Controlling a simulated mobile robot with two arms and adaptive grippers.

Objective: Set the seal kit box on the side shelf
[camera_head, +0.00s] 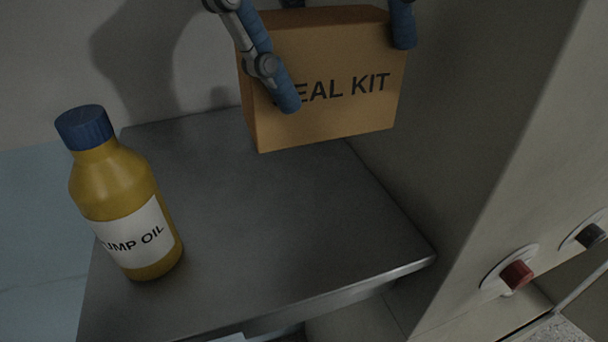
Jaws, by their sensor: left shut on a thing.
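The seal kit box (330,118) is an orange-brown carton with dark "SEAL KIT" lettering, at the top middle, slightly tilted in the view. My left gripper (345,68) is shut on it, with one blue finger across the front-left face and the other at the upper right corner. The grey metal side shelf (260,215) lies below the box. The box appears held above the shelf's back right part; the exact gap cannot be told. The box's back is hidden. My right gripper is not in view.
A yellow pump oil bottle (115,190) with a blue cap stands upright at the shelf's left. The shelf's middle and front right are clear. A pale wall (480,110) rises along the right, with a red knob (516,274) and a dark knob (590,236) low on it.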

